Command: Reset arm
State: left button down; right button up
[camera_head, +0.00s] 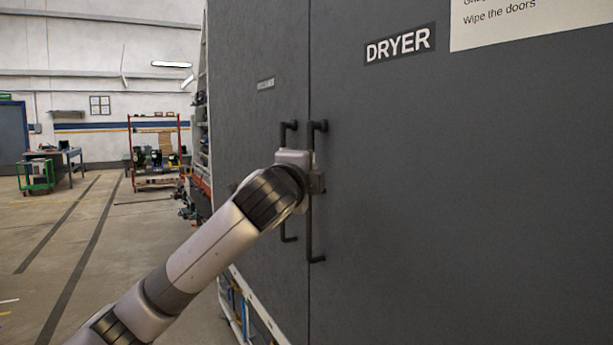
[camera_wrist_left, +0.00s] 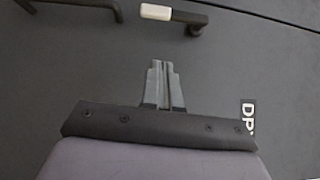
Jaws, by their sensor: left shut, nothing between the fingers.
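My left arm (camera_head: 215,245) reaches up from the lower left in the head view, and its wrist is in front of the door handles. My left gripper (camera_wrist_left: 164,68) shows in the left wrist view with its two fingers together and nothing between them. It points at the dark grey door surface. The right door handle (camera_head: 312,225) and the left door handle (camera_head: 287,232) are black vertical bars, partly hidden by my wrist in the head view. In the left wrist view a handle (camera_wrist_left: 190,17) with a pale end lies beyond the fingertips, apart from them. My right gripper is not in view.
Two tall grey doors meet at a vertical seam; the right door (camera_head: 460,200) bears a DRYER label (camera_head: 399,46) and a white notice (camera_head: 540,20). Open floor (camera_head: 110,230) lies to the left. A red rack (camera_head: 155,150) and a green cart (camera_head: 36,175) stand far back.

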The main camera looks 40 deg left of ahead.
pick_arm(q)
jog(key=shift+s+d, duration=0.15)
jog(key=shift+s, duration=0.15)
dwell(0.4)
jog(key=d+f+n+g+h, duration=0.1)
jog(key=d+f+h, duration=0.25)
jog(key=f, duration=0.75)
jog(key=d+f+n+g+h, duration=0.15)
jog(key=d+f, duration=0.35)
jog(key=f, duration=0.7)
jog(key=d+f+g+h, duration=0.1)
jog(key=d+f+h, duration=0.3)
jog(key=f, duration=0.7)
jog(key=s+d+f+n+g, duration=0.1)
jog(key=s+d+f+n, duration=0.2)
jog(key=s+f, duration=0.8)
jog(key=s+d+f+n+g+p, duration=0.1)
jog(key=s+d+f+n+g, duration=0.1)
jog(key=s+f+n, duration=0.4)
jog(key=s+d+f, duration=0.1)
jog(key=s+f, duration=0.4)
jog(key=s, duration=0.3)
jog(key=shift+s+d+f, duration=0.25)
jog(key=shift+d, duration=0.1)
